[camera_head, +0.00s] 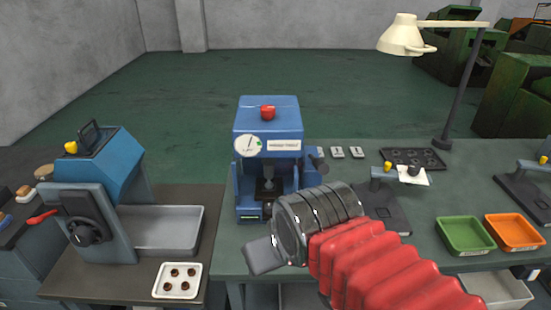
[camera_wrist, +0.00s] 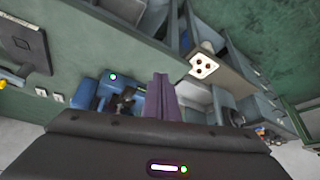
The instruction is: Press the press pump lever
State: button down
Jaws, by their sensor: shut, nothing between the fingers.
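The blue press (camera_head: 267,118) stands on the green bench in the head view, with a round dial on its front and a red knob on top. A dark lever-like part (camera_head: 316,162) sticks out at its right side; I cannot tell for sure that it is the pump lever. My gripper (camera_head: 262,256) is in front of and below the press, apart from it, pointing left. In the wrist view my gripper (camera_wrist: 160,82) has its fingers together and empty, beside the blue press (camera_wrist: 122,92). My arm hides part of the bench right of the press.
A blue machine (camera_head: 108,172) with a red handle and a grey tray (camera_head: 165,242) stand at left. A white tray (camera_head: 176,293) holds several small brown parts. Green (camera_head: 465,252) and orange (camera_head: 514,246) trays and a lamp (camera_head: 402,38) are at right.

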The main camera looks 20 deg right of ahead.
jog(key=w+d+r+m+g, duration=0.1)
jog(key=w+d+r, duration=0.2)
jog(key=w+d, duration=0.3)
jog(key=w+d+r+m+g, duration=0.1)
jog(key=w+d+r+m, duration=0.1)
jog(key=w+d+r, duration=0.2)
jog(key=w+d+r+m+g, duration=0.1)
jog(key=w+d+r, duration=0.3)
jog(key=w+d, duration=0.5)
jog(key=shift+d+r+m+h, duration=0.15)
jog(key=shift+d+m, duration=0.05)
jog(key=shift+d, duration=0.5)
jog(key=shift+d+r+m+h, duration=0.1)
jog(key=shift+d+m+h, duration=0.1)
jog(key=shift+d, duration=0.45)
notch_tip(320, 180, up, 10)
jog(key=d+g, duration=0.1)
jog(key=d, duration=0.1)
jog(key=shift+s+d+y, duration=0.2)
jog(key=shift+y, duration=0.25)
jog(key=shift+f, duration=0.25)
